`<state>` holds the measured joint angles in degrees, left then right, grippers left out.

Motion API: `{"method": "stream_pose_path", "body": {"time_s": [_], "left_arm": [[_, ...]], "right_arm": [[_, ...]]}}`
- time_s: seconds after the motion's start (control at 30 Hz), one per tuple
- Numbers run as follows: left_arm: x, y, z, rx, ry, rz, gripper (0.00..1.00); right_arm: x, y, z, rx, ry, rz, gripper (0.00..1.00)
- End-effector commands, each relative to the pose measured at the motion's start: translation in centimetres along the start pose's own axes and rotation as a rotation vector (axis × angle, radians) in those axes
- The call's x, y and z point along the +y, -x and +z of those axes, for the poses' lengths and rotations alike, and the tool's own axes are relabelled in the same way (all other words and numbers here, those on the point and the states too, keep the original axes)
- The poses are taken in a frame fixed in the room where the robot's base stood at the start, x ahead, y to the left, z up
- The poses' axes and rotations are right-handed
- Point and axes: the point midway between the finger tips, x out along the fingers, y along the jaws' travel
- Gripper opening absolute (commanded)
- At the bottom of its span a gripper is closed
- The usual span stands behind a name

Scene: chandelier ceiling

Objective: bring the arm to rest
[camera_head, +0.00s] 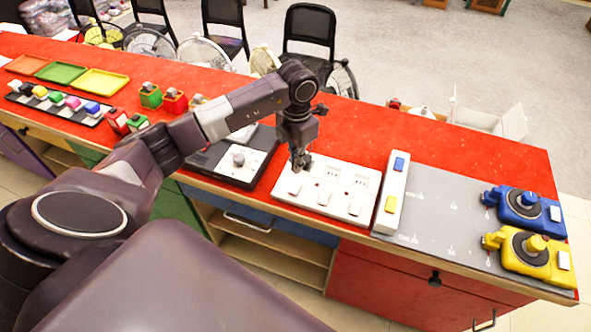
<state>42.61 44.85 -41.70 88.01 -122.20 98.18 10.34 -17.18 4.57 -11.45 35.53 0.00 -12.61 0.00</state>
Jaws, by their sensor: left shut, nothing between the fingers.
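My left arm comes in from the left, rises over the red counter (345,130) and bends down at its wrist. My left gripper (299,165) points down and is shut and empty. It is over the upper left part of a white panel (322,205) with switches and sockets. I cannot tell whether its fingertips touch the panel. The arm covers part of the counter behind it. My right gripper is not in view.
Left of the gripper is a dark board with a knob (239,158). To the right are a white strip (392,195), a grey mat (440,215), and blue (527,208) and yellow (528,252) valve-like devices. Trays, including a yellow one (101,82), lie far left. Chairs stand behind.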

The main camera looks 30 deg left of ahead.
Motion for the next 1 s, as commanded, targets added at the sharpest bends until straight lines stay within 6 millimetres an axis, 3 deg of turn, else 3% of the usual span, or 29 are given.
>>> {"method": "stream_pose_path", "body": {"time_s": [0.57, 0.67, 0.77, 0.87, 0.9, 1.0], "left_arm": [[0.0, 0.5, 0.0, 0.0, 0.0, -0.001, 0.0], [-1.0, 0.3, 0.3, -0.016, -0.009, -0.025, 0.0], [-4.3, -0.3, 1.5, -0.075, -0.039, -0.111, 0.0], [-10.2, -0.5, 3.5, -0.186, -0.073, -0.272, 0.0], [-13.1, -0.2, 4.3, -0.239, -0.081, -0.354, 0.0], [-20.3, 1.9, 6.1, -0.382, -0.076, -0.578, 0.0]], "right_arm": [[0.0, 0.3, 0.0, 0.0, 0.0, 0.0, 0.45], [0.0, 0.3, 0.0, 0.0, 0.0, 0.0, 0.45], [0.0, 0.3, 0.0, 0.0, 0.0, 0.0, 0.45], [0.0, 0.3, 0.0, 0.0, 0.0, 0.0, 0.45], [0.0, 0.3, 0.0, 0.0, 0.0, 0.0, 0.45], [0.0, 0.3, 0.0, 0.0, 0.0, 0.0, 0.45]]}}
